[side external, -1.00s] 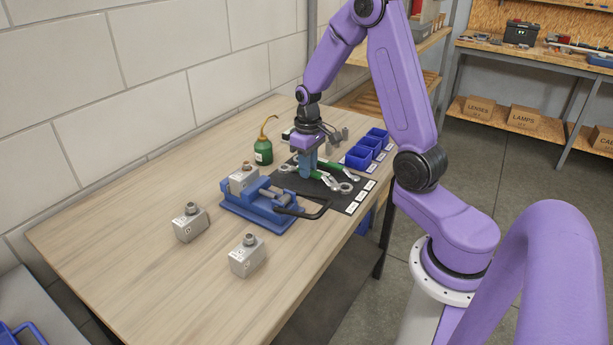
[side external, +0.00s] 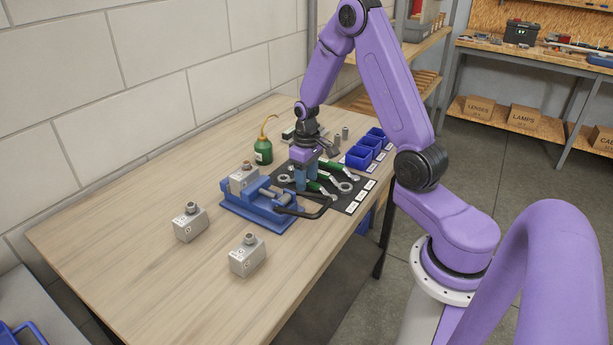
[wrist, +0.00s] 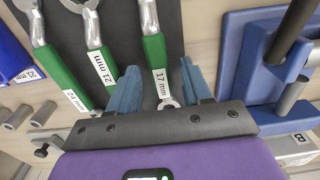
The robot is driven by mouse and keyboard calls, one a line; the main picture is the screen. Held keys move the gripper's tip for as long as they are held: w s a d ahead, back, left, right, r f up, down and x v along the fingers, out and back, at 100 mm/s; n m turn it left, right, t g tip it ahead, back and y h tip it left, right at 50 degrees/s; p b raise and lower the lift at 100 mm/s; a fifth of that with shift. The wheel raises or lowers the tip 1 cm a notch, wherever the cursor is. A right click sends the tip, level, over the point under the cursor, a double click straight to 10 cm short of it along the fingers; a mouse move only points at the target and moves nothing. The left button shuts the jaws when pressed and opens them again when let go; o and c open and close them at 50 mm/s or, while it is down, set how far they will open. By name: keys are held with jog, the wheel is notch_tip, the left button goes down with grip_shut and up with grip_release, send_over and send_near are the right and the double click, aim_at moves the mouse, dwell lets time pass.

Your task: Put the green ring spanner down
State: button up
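Several green-handled spanners lie on a dark mat (side external: 350,206). In the wrist view, the spanner labelled 17 mm (wrist: 154,50) lies between the two blue fingers of my gripper (wrist: 158,70), with a visible gap on each side. Spanners labelled 21 mm (wrist: 97,58) and 24 mm (wrist: 56,75) lie beside it to the left. My gripper (side external: 306,174) is open, low over the mat, its fingers reaching down around the 17 mm spanner. In the side external view, the fingers and wrist partly hide the spanners.
A blue vise (side external: 240,208) holding a grey block (side external: 243,178) stands close to the mat. Two more blocks (side external: 190,224) (side external: 247,257) sit nearer the camera. A green oil can (side external: 263,152) stands behind, and blue bins (side external: 358,158) line the right edge. The table's near left is clear.

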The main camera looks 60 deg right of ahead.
notch_tip(320, 180, up, 12)
jog(key=s+a+r+n, duration=0.1)
jog(key=s+a+n, duration=0.2)
jog(key=s+a, duration=0.35)
jog(key=s+a+r+n, duration=0.1)
jog(key=s+a+n, duration=0.2)
jog(key=a, duration=0.7)
jog(key=s+a+n, duration=0.2)
jog(key=s+n, duration=0.1)
jog(key=s, duration=0.5)
jog(key=s+a+n, duration=0.1)
jog(key=s+n, duration=0.2)
jog(key=s, duration=0.5)
jog(key=shift+a+r+n, duration=0.2)
jog(key=shift+a+n, duration=0.1)
jog(key=shift+a, duration=0.1)
